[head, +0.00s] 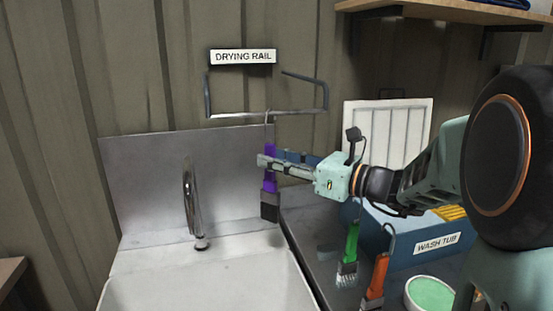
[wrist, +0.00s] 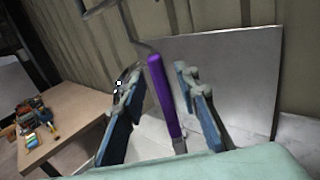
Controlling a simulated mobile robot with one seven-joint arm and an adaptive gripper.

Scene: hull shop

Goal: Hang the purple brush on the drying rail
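The purple brush (head: 270,182) is upright below the drying rail (head: 262,114), bristles down. Its wire hook reaches up to the rail's front bar and appears to be over it; the exact contact is too small to tell. My gripper (head: 272,158) is at the upper part of the purple handle. In the wrist view the purple brush (wrist: 166,98) stands between the fingers of my gripper (wrist: 160,85), with a visible gap on each side, so the gripper is open around it. Part of the rail (wrist: 100,5) shows at the top of the wrist view.
A sink (head: 205,275) with a tap (head: 190,200) lies below left. A green brush (head: 350,245) and an orange brush (head: 377,278) lean at the blue wash tub (head: 400,235). A white ribbed board (head: 390,130) stands behind my arm. A shelf (head: 450,10) is above right.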

